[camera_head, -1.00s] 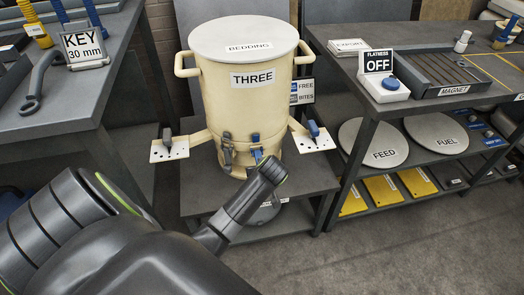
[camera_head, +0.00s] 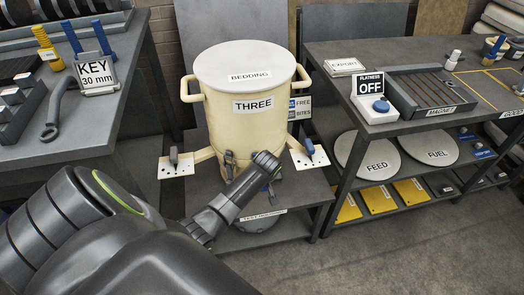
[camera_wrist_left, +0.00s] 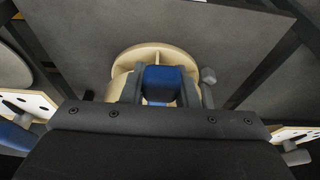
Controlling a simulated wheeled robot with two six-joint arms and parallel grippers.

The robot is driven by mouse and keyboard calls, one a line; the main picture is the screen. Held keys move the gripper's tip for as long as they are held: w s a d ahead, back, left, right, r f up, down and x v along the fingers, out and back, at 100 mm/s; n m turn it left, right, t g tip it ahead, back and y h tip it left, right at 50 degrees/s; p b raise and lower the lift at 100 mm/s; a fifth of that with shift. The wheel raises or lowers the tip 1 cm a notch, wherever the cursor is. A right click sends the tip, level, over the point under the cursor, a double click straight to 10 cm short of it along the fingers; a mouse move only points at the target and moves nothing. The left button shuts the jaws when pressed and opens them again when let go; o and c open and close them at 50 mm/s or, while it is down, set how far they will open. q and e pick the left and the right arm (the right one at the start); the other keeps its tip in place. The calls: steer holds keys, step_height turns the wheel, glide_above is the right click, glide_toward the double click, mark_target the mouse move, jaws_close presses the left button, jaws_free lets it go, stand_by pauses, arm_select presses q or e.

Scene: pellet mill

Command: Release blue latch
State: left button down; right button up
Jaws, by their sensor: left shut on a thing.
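The cream bin (camera_head: 225,120), labelled BEDDING and THREE, stands upright with its grey lid on. A grey latch (camera_head: 229,160) shows low on its front. My left gripper (camera_head: 266,162) is in front of the bin, just right of the grey latch, and covers most of that part of the front. In the left wrist view the blue latch (camera_wrist_left: 162,82) sits between the two grey fingers, and my left gripper (camera_wrist_left: 161,94) is shut on it. The latch's lower part and its catch are hidden. My right gripper is not in view.
White plates with handles flank the bin on the left (camera_head: 177,166) and right (camera_head: 306,155). A left bench (camera_head: 105,125) carries a KEY 30 mm sign (camera_head: 97,79). A right bench (camera_head: 330,55) holds the magnet grate (camera_head: 433,92) and FLATNESS OFF box (camera_head: 378,107). Floor at lower right is clear.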

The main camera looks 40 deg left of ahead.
arm_select(q)
steer(key=shift+w+a+r, duration=0.1)
steer(key=shift+w, duration=0.05)
steer(key=c, duration=1.1)
jaws_free()
steer(key=p+v, duration=0.1)
steer(key=v, duration=1.6)
steer(key=shift+s+r, duration=0.1)
steer(key=shift+s, duration=0.1)
steer(key=s+a+f+m+h, duration=0.1)
steer(key=s+f+m, duration=0.35)
steer(key=f, duration=1.05)
steer(key=s+a+f+m, duration=0.1)
steer(key=s+f, duration=0.6)
steer(key=f, duration=0.7)
steer(key=s+d+f+m, duration=0.1)
steer(key=s+f, duration=0.4)
steer(key=s, duration=0.4)
steer(key=s+d+f+m, duration=0.1)
steer(key=s+f, duration=0.4)
steer(key=s, duration=0.5)
steer(key=s+f+m+g+h, duration=0.1)
steer(key=s+f+m, duration=0.1)
steer(key=s+f, duration=0.3)
steer(key=shift+s+d, duration=0.2)
steer(key=shift+s, duration=0.9)
steer(key=shift+s+d, duration=0.2)
steer(key=shift+s, duration=0.9)
